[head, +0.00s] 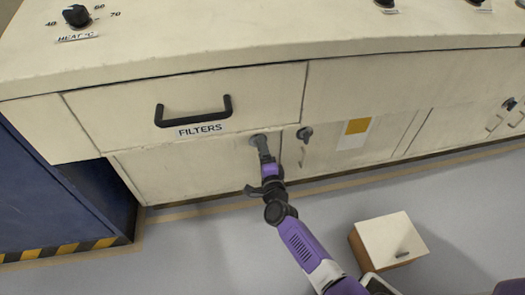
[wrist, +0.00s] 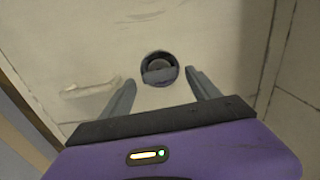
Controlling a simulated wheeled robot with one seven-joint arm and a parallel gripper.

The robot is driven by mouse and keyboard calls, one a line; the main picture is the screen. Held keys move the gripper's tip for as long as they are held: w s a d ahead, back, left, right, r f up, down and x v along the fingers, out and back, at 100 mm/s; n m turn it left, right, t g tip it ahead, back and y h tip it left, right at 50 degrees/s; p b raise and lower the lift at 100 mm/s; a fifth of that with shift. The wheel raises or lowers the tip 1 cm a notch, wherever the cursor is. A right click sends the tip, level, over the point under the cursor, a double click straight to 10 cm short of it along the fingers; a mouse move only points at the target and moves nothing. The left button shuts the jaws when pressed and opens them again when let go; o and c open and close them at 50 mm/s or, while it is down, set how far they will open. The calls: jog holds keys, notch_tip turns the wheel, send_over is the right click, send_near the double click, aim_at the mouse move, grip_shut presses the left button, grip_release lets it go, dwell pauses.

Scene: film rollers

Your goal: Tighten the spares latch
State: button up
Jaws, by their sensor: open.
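A round dark latch knob (wrist: 158,68) with a grey grip across it sits on a cream cabinet door (wrist: 90,55) in the wrist view. No label for it is readable, so I cannot tell by name that it is the spares latch. My gripper (wrist: 162,82) is open, its two grey fingers on either side of the knob's lower part. I cannot tell whether they touch it. In the head view my gripper (head: 259,145) is at the upper right of the door below the FILTERS drawer, and largely hides the knob.
A second latch (head: 304,133) is on the door just to the right. The FILTERS drawer handle (head: 194,110) juts out above. A small box (head: 388,242) stands on the floor at right. A blue cabinet (head: 60,195) stands at left. The floor between is clear.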

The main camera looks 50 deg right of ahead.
jog(key=shift+s, duration=0.1)
jog(key=p+v, duration=0.3)
jog(key=v, duration=0.4)
jog(key=shift+s+a, duration=0.25)
dwell(0.4)
